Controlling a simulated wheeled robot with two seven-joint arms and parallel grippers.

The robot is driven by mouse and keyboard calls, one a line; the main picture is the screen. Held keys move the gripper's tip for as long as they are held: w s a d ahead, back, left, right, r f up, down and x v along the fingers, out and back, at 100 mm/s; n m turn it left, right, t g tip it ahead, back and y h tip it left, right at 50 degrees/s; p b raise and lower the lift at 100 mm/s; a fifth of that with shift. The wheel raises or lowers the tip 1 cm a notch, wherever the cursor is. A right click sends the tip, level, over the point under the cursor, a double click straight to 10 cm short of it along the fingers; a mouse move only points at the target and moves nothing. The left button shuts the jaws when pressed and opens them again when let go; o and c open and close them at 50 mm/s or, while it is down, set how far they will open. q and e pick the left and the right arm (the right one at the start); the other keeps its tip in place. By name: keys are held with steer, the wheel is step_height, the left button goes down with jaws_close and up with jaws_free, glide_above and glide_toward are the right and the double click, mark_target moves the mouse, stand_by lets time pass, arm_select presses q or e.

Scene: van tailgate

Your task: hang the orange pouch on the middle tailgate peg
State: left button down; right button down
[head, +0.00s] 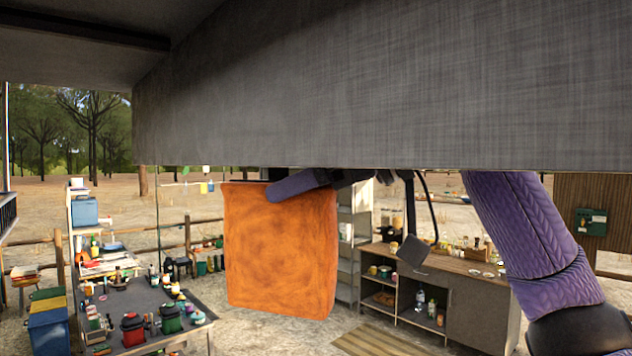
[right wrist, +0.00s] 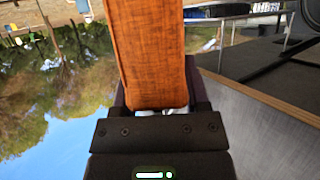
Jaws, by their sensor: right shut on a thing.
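The orange pouch (head: 281,255) hangs upright just below a wide grey panel (head: 400,85) in the head view. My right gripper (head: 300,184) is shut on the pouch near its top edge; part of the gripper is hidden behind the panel. In the right wrist view the pouch (right wrist: 150,60) sits between the two fingers of my right gripper (right wrist: 155,98). The tailgate pegs do not show in either view, so I cannot tell where the middle one is. My left gripper is not in view.
The grey panel fills the upper part of the head view and hides much of my right forearm. Behind stand a cluttered table (head: 150,300), a shelf rack (head: 350,250) and a wooden-topped cabinet (head: 470,310). A grey surface (right wrist: 265,125) is close at right in the wrist view.

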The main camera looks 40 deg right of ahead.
steer(key=shift+a, duration=0.75)
steer(key=shift+s+a+f+b, duration=0.1)
steer(key=shift+a+f+b, duration=0.5)
steer(key=shift+a+f, duration=0.2)
steer(key=shift+d, duration=0.1)
jaws_free()
glide_toward(275, 204)
steer(key=shift+s+b, duration=0.2)
steer(key=shift+b, duration=0.25)
